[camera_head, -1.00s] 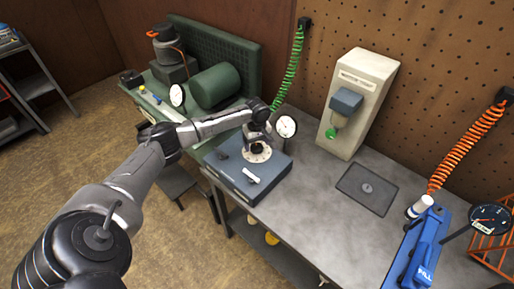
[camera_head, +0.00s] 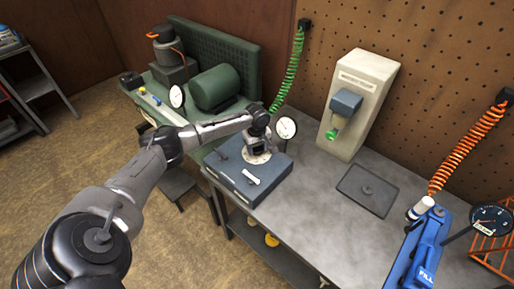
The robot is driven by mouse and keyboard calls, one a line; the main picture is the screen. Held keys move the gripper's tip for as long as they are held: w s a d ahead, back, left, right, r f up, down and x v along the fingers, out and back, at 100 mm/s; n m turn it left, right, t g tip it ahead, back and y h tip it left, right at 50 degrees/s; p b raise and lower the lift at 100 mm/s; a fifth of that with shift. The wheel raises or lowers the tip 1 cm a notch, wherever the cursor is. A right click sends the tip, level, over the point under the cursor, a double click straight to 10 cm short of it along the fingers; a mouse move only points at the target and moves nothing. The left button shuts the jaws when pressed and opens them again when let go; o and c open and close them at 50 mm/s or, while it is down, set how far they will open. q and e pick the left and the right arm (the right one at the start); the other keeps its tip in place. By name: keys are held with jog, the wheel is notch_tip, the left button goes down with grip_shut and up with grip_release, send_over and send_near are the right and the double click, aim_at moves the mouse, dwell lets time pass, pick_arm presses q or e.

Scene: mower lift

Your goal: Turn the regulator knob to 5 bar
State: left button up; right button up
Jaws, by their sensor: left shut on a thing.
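The regulator box (camera_head: 240,181) is a dark blue-grey block on the workbench, with a white round dial plate (camera_head: 257,158) on its top. A white-faced gauge (camera_head: 287,128) stands behind it; its reading is too small to make out. My left gripper (camera_head: 257,151) points down over the dial plate and is shut on the regulator knob, which the gripper mostly hides. A white lever (camera_head: 251,178) and a small dark knob lie on the front of the box top. My right gripper is not in view.
A green compressor (camera_head: 215,87) with its own gauge (camera_head: 177,96) stands at the back left. A beige dispenser (camera_head: 357,105), a dark flat plate (camera_head: 368,191) and a blue fill unit (camera_head: 424,250) are to the right. The bench middle (camera_head: 310,195) is clear.

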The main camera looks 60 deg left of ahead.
pick_arm(q)
jog(key=shift+c, duration=1.1)
jog(key=shift+r+p, duration=0.15)
jog(key=shift+p, duration=0.3)
jog(key=m+p, duration=0.3)
jog(key=p, duration=0.4)
jog(key=shift+r+m, duration=0.15)
jog(key=shift+m, duration=0.25)
jog(key=shift+m+p, duration=0.75)
jog(key=shift+m, duration=0.25)
jog(key=m, duration=0.1)
jog(key=m+p, duration=0.1)
jog(key=m, duration=0.1)
jog(key=shift+f+m, duration=0.2)
jog(key=shift+m, duration=0.1)
jog(key=m, duration=0.4)
jog(key=shift+p, duration=0.4)
jog(key=m, duration=0.4)
jog(key=shift+f+m, duration=0.1)
jog(key=shift+m, duration=0.3)
jog(key=shift+a+m, duration=0.1)
jog(key=shift+m, duration=2.2)
